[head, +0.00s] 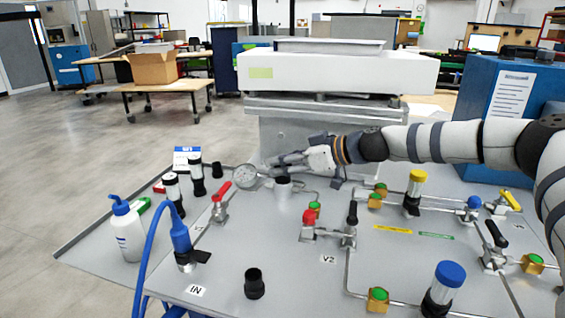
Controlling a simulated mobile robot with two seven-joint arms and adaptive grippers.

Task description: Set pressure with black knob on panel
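The grey panel (330,277) lies flat across the front and carries valves, tubing and labels. A short black knob-like cylinder (254,284) stands upright on it, right of the "IN" label. A grey cylinder with a darker top (283,190) stands near the back edge, beside a round pressure gauge (243,177) whose reading is too small to tell. My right gripper (274,161) reaches in from the right, just above and behind the grey cylinder, pointing left. Whether it touches anything, and its finger opening, are unclear. My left gripper is out of view.
A red-handled valve (221,191) stands left of the gauge. A white squeeze bottle (128,231) and a blue hose (150,262) are at the left. Black-handled valves (352,213) and a blue-capped part (444,288) stand at the right. A large white machine (335,75) is behind.

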